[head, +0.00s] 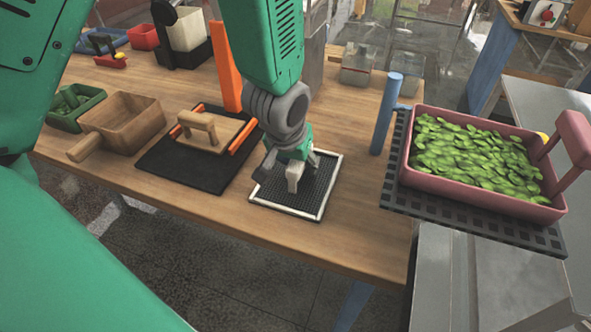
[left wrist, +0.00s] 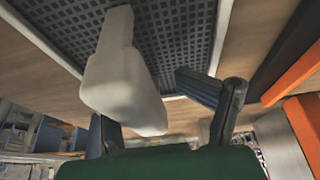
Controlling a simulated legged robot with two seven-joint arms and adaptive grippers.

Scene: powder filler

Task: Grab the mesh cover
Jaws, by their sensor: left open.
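The mesh cover (head: 318,188) is a black grid in a thin white frame. It lies flat on the wooden table, near the front edge. A pale handle-like block (head: 293,178) stands on it. In the left wrist view, the mesh (left wrist: 180,38) fills the top, and the pale block (left wrist: 122,78) rises large in front of it. My left gripper (head: 284,165) is directly over the cover, pointing down. Its jaws are open around the pale block, with one finger partly hidden behind it. I cannot tell whether a finger touches it. My right gripper is not in view.
Left of the cover is a black mat (head: 160,172) with a handled wooden board (head: 212,133) and orange bars. A wooden scoop box (head: 125,118) stands farther left. A blue post (head: 386,115) and a pink tray (head: 480,190) of green leaves are right.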

